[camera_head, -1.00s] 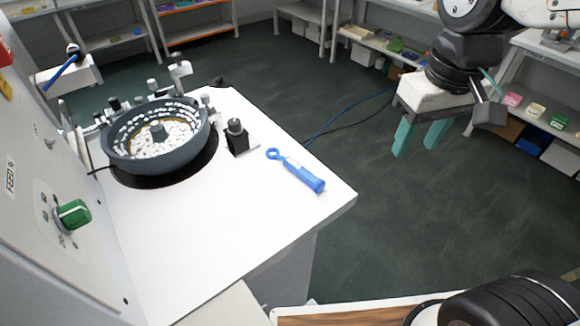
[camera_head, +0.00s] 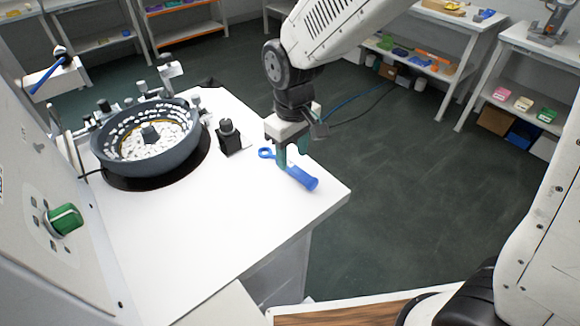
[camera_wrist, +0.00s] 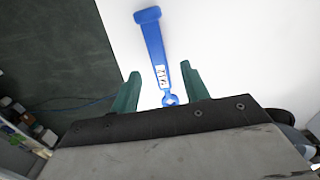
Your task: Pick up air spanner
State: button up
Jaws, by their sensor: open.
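The air spanner (camera_head: 302,178) is a blue tool with a ring end and a thicker handle. It lies on the white tabletop near the right edge. My gripper (camera_head: 292,158) is above it, with green fingers pointing down near the ring end and partly hiding the tool. In the wrist view, the air spanner (camera_wrist: 154,50) runs away from between the fingers, ring end nearest. My gripper (camera_wrist: 160,88) is open there, one finger on each side of the tool's narrow part. I cannot tell how far the fingertips are above the table.
A round dark feeder bowl (camera_head: 147,140) with many small white pieces stands at the left of the white table (camera_head: 200,240). A small black block (camera_head: 228,138) stands just left of the spanner. A green knob (camera_head: 64,220) is on the panel at the left. The table's front is clear.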

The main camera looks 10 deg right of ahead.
aim_at(292, 166)
notch_tip(292, 166, down, 3)
jog(key=shift+w+f, duration=0.1)
grip_shut()
dwell(0.3)
jog(key=shift+r, duration=0.6)
notch_tip(292, 166, up, 2)
jog(key=shift+r, duration=0.15)
jog(key=s+r, duration=0.1)
jog(key=s, duration=1.5)
jog(key=shift+d+r, duration=0.3)
